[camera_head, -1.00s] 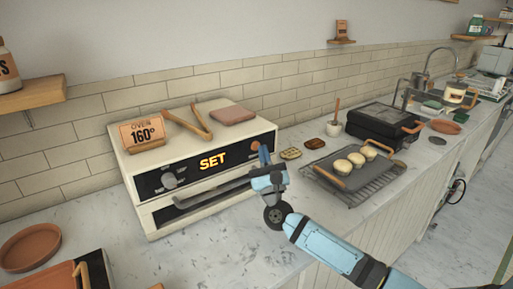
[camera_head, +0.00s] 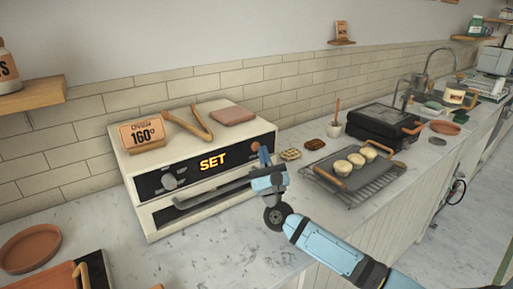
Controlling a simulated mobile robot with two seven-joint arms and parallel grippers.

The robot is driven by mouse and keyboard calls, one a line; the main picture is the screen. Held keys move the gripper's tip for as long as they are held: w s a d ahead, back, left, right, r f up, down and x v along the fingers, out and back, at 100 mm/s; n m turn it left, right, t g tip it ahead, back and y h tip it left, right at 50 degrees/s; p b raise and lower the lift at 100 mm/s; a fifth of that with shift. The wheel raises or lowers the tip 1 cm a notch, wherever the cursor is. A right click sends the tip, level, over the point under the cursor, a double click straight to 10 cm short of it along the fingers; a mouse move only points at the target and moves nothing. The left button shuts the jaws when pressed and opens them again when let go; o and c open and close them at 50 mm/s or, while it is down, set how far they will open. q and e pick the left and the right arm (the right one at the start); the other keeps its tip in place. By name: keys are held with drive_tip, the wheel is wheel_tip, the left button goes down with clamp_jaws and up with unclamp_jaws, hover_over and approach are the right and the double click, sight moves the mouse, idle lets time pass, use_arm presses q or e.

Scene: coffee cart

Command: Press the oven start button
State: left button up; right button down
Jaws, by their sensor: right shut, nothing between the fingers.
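The white oven (camera_head: 200,165) stands on the counter with a black front panel. Its display (camera_head: 213,160) reads SET in lit orange letters. A knob (camera_head: 169,182) is at the panel's left. An orange round button (camera_head: 256,146) is at the panel's right end, partly hidden by my fingers. My right gripper (camera_head: 264,155) is shut and empty, its blue fingertips pointing up right at the button's lower right; I cannot tell whether they touch it. The oven handle (camera_head: 212,193) runs below the panel, partly behind my wrist. My left gripper is not in view.
On the oven are a 160° oven sign (camera_head: 143,133), wooden tongs (camera_head: 188,124) and a pink folded cloth (camera_head: 233,116). To the right, a rack and tray (camera_head: 338,190) holds several buns. A black grill (camera_head: 376,123) stands behind. Counter in front of the oven is clear.

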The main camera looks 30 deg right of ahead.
idle(0.6)
drive_tip(key=shift+w, duration=0.1)
drive_tip(key=shift+w+b, duration=0.3)
drive_tip(key=shift+b, duration=0.05)
idle(0.4)
drive_tip(key=shift+w, duration=0.15)
drive_tip(key=shift+w+r+b, duration=0.15)
drive_tip(key=shift+w+b, duration=0.05)
drive_tip(key=shift+b, duration=0.2)
idle(0.5)
idle(0.4)
drive_tip(key=shift+a, duration=0.1)
